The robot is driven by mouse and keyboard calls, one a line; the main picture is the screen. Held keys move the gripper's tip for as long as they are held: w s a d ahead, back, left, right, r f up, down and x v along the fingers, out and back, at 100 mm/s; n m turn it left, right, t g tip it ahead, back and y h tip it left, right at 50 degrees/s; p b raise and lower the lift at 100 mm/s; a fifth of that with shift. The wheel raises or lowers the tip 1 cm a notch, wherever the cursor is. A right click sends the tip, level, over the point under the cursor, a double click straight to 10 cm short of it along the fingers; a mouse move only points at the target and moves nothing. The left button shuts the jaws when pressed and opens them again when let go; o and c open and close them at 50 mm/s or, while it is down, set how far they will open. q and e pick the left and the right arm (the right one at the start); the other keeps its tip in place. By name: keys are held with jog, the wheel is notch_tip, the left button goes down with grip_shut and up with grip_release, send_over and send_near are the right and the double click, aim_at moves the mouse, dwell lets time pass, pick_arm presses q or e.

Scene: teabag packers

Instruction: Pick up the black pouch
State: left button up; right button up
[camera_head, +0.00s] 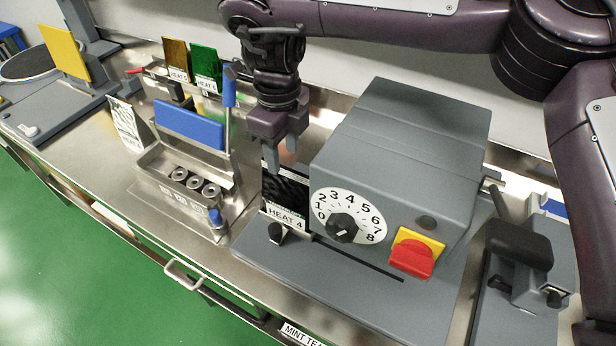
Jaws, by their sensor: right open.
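The black pouch (288,190) stands upright in a slot beside the left side of the grey sealer box, behind a label (285,216) reading HEAT 4. My right gripper (281,158) points down just above the pouch's upper edge, with its fingers apart and nothing visibly held between them. One finger overlaps the pouch's top in the picture, so I cannot tell whether they touch. My left gripper is not in view.
The grey box (400,150) with a dial and red knob (411,259) stands close right of the gripper. A metal fixture with a blue bar (190,124) and upright blue-handled lever (229,87) is left. Amber (176,54) and green (206,62) pouches stand behind.

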aim_at(289, 176)
jog(key=shift+w+d+f, duration=0.1)
jog(key=shift+w+d, duration=0.15)
jog(key=shift+w, duration=0.05)
jog(key=shift+f, duration=0.25)
jog(key=shift+s+a+f+p, duration=0.15)
jog(key=shift+s+f+p, duration=0.15)
jog(key=shift+f, duration=0.25)
jog(key=shift+s+a+f+p, duration=0.1)
jog(key=shift+s+f+p, duration=0.15)
jog(key=shift+f, duration=0.25)
jog(key=f, duration=0.1)
jog(key=f+p, duration=0.1)
jog(key=f, duration=0.1)
jog(key=shift+w+d, duration=0.35)
jog(key=shift+w+f+p, duration=0.1)
jog(key=shift+f+p, duration=0.2)
jog(key=shift+f, duration=0.45)
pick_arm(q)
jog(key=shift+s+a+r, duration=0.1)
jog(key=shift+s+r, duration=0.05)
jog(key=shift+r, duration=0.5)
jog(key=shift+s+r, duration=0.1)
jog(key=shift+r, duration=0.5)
pick_arm(e)
grip_shut()
